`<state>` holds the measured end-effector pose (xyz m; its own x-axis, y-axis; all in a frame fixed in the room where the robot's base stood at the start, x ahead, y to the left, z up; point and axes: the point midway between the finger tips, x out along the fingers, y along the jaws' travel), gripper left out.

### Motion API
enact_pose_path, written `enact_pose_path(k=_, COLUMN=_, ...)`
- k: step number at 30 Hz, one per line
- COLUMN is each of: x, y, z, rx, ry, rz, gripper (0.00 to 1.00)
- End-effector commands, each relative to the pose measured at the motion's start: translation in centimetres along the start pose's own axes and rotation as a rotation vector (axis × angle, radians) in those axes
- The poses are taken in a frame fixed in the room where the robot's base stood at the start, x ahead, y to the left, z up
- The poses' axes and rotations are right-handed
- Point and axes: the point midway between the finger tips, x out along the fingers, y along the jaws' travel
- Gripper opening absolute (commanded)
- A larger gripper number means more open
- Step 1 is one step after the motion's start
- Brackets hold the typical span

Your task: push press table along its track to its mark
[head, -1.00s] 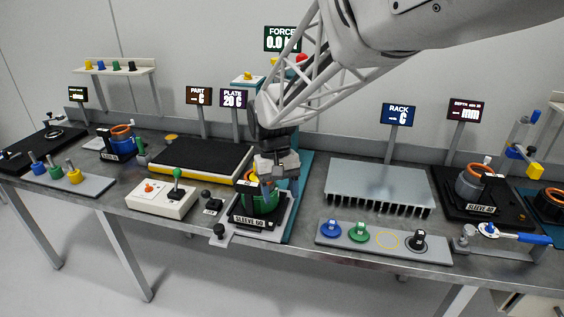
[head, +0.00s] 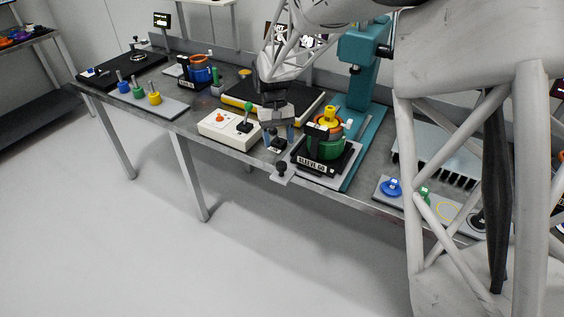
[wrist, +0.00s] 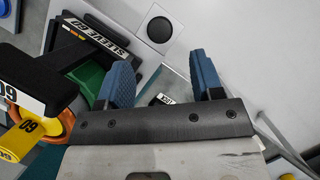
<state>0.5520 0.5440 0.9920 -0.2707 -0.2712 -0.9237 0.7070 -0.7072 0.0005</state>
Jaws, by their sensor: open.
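The press table (head: 345,165) is a light grey plate at the front of the teal press (head: 362,70). It carries a black SLEEVE 60 fixture (head: 312,168) with a green sleeve (head: 322,148), an orange ring and a yellow piece on top. A black knob (head: 281,168) stands on a small plate at its front left corner; the knob also shows in the wrist view (wrist: 159,30). My gripper (head: 279,135) is open and empty, pointing down just left of the fixture, apparently apart from it. In the wrist view its blue fingers (wrist: 163,85) are spread. I cannot make out the mark.
A white control box (head: 228,128) with a green-topped lever stands close to the left of my gripper. A black-topped yellow plate (head: 235,98) lies behind. A tray with coloured knobs (head: 385,196) is at right, partly hidden by my arm. The bench's front edge is close.

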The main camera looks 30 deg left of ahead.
Motion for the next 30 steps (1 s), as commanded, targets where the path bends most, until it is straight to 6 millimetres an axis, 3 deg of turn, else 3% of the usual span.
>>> enact_pose_path(k=14, x=0.5, y=0.0, z=0.0, rx=0.0, ry=0.0, rz=0.0, gripper=0.6)
enact_pose_path(k=30, x=6.1, y=0.0, z=0.0, rx=0.0, ry=-0.001, rz=0.0, gripper=0.6)
